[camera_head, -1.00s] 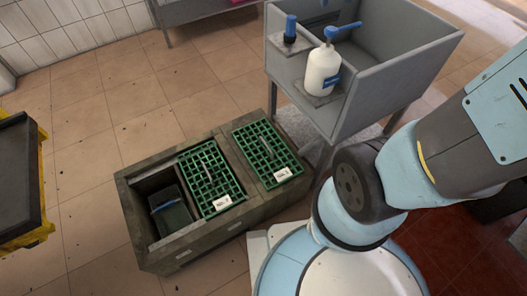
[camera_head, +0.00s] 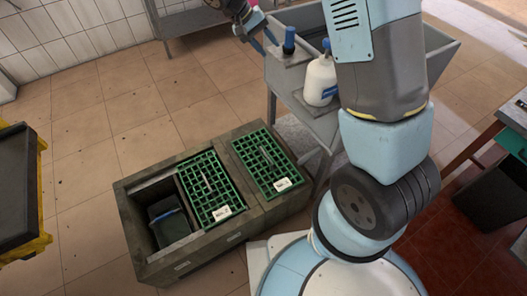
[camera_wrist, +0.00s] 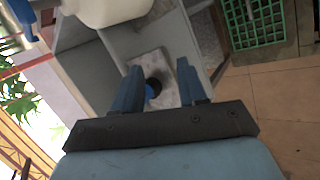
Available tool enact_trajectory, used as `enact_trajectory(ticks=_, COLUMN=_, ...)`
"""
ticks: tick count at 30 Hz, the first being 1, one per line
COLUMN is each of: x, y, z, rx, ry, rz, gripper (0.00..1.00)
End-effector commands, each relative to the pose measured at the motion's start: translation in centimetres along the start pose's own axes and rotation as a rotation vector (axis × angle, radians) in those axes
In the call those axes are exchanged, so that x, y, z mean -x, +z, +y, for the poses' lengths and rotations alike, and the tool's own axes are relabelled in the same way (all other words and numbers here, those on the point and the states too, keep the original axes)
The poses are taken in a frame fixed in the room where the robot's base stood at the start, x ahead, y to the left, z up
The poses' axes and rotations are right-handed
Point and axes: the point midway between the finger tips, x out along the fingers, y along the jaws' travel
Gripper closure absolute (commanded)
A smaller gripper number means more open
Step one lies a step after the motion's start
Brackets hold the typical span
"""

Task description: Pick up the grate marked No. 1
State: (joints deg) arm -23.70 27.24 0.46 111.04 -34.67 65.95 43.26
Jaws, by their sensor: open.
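Two green grates with white label tags lie on a grey trough on the floor. The left grate (camera_head: 210,188) covers the middle of the trough and the right grate (camera_head: 264,162) covers its right end, nearer the sink. The tag numbers are too small to read surely. A grate corner also shows at the top right of the wrist view (camera_wrist: 256,22). My gripper (camera_head: 264,33) is open and empty, up beside the sink and well away from both grates. In the wrist view its fingers (camera_wrist: 162,76) point over a small blue-topped dark item (camera_wrist: 153,88), apparently not gripping it.
The trough (camera_head: 152,262) has an open left compartment with a dark box (camera_head: 169,224) inside. A grey sink (camera_head: 425,52) stands behind, with a white bottle (camera_head: 319,80) and a blue-topped item (camera_head: 289,42) on its ledge. A yellow-and-black cart (camera_head: 20,190) is at left. Floor is clear behind the trough.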

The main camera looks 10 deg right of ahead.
Motion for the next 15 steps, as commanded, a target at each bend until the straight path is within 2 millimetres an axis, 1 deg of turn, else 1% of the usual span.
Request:
enact_trajectory(ticks=1, x=-0.9, y=-0.7, z=-1.8, rx=0.012, ry=0.027, rz=-0.004, gripper=0.58)
enact_trajectory(ticks=7, x=-4.0, y=-2.9, z=-7.7, rx=0.034, ry=0.139, rz=0.003, gripper=0.58)
enact_trajectory(ticks=12, x=-7.1, y=-4.0, z=-12.9, rx=0.051, ry=0.233, rz=0.022, gripper=0.58)
enact_trajectory(ticks=14, x=-8.3, y=-4.3, z=-14.7, rx=0.058, ry=0.266, rz=0.032, gripper=0.58)
enact_trajectory(ticks=15, x=-9.1, y=-4.4, z=-16.0, rx=0.061, ry=0.287, rz=0.038, gripper=0.58)
